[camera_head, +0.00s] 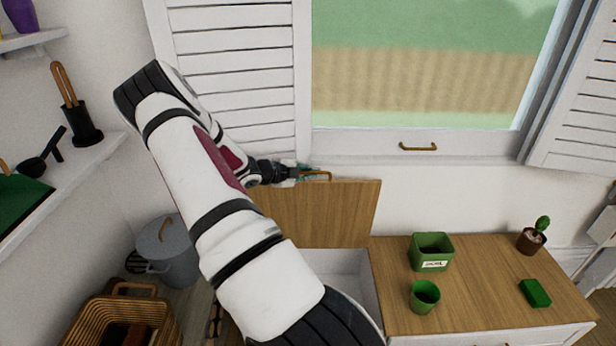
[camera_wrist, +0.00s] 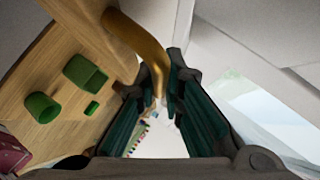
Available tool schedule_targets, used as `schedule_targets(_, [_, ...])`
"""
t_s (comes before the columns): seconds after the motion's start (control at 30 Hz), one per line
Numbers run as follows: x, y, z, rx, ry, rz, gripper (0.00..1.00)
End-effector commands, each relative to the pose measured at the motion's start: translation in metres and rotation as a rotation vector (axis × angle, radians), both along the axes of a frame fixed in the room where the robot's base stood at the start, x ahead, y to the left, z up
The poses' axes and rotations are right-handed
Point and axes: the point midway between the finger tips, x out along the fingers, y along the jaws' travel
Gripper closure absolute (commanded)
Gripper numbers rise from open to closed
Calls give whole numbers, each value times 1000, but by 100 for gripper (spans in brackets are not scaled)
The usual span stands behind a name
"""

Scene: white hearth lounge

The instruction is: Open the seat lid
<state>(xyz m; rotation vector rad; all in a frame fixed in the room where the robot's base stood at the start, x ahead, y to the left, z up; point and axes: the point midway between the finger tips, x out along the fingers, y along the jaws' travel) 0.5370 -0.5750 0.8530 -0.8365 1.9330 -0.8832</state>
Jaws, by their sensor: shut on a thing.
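The wooden seat lid (camera_head: 335,215) stands raised, roughly upright, against the white wall below the window. The white seat box (camera_head: 350,275) shows open under it, partly hidden by my arm. A brass handle (camera_head: 322,175) is at the lid's upper edge. My gripper (camera_head: 300,173) is shut on this handle. In the wrist view the curved handle (camera_wrist: 145,45) runs between the fingers of my gripper (camera_wrist: 158,95), and part of the lid (camera_wrist: 85,25) shows beside it.
To the right, a wooden top (camera_head: 465,300) bears a green planter (camera_head: 431,252), a green cup (camera_head: 424,296), a green block (camera_head: 535,293) and a potted cactus (camera_head: 532,238). A grey pot (camera_head: 168,255) and wicker basket (camera_head: 122,315) stand at left. The window (camera_head: 420,70) is above.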

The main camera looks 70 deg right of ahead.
Motion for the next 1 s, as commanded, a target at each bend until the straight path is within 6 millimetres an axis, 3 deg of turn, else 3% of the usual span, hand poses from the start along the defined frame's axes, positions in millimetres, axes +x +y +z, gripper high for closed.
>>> schedule_targets(0.23, [1,-1,2,-5,-3,-1,100])
schedule_targets(0.27, [1,-1,2,-5,-3,-1,87])
schedule_targets(0.33, [1,-1,2,-4,-2,0,71])
schedule_targets(0.77, [5,6,4,-1,-4,1,70])
schedule_targets(1.0, [24,41,21,-2,-4,4,70])
